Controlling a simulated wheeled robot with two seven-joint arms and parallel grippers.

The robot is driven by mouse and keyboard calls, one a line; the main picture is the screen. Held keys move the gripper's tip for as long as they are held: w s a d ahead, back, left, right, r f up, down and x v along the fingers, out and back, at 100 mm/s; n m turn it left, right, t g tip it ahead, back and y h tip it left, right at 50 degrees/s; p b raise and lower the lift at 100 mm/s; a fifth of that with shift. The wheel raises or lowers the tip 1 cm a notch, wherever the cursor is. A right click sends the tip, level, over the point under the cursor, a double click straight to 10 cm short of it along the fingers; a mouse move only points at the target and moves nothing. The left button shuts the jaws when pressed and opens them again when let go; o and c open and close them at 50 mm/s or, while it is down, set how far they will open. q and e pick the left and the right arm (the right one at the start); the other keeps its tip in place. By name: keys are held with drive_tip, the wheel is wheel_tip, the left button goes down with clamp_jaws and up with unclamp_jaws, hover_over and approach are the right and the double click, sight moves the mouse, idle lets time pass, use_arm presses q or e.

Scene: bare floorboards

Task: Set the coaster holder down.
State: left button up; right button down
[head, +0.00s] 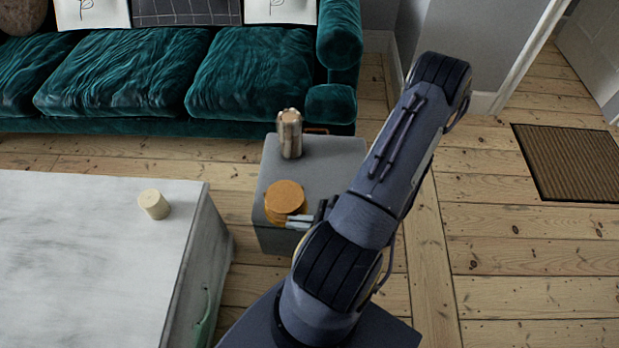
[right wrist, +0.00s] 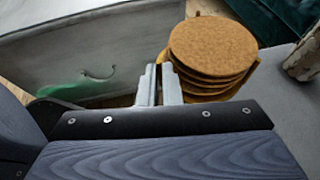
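The coaster holder (right wrist: 244,82) is a yellowish wooden piece with a stack of round brown cork coasters (right wrist: 213,47) in it. In the head view the coasters (head: 285,197) show at the near left corner of a grey side table (head: 335,180). My right gripper (head: 299,221) reaches it from the near side. In the right wrist view its two fingers (right wrist: 161,82) are close together, with the holder's edge between their tips. The coasters hide most of the holder. I cannot tell whether its base touches the tabletop. My left gripper is not in view.
A metallic, ridged cylinder (head: 290,134) stands at the back of the side table. A white-topped cabinet (head: 90,260) with a small cream cylinder (head: 154,204) is to the left. A green sofa (head: 150,75) is behind. The side table's right part is partly hidden by my arm.

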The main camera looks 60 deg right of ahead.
drive_tip(key=w+d+f, duration=0.1)
drive_tip(key=d, duration=0.1)
drive_tip(key=w+d+f+b, duration=0.1)
drive_tip(key=w+d, duration=0.1)
drive_tip(key=d, duration=0.1)
drive_tip(key=w+d+f, duration=0.2)
drive_tip(key=shift+w+d, duration=0.1)
drive_tip(key=shift+d, duration=0.05)
drive_tip(key=d+f, duration=0.1)
drive_tip(key=w+d+f+b, duration=0.1)
drive_tip(key=f, duration=0.1)
drive_tip(key=w+d+f+b, duration=0.1)
drive_tip(key=f, duration=0.1)
drive_tip(key=shift+w+d, duration=0.15)
drive_tip(key=shift+w+d+f, duration=0.15)
drive_tip(key=shift+f, duration=0.1)
wheel_tip(320, 180, down, 3)
drive_tip(key=shift+w+d+f+b, duration=0.1)
drive_tip(key=shift+d+f+b, duration=0.1)
drive_tip(key=shift+b, duration=0.45)
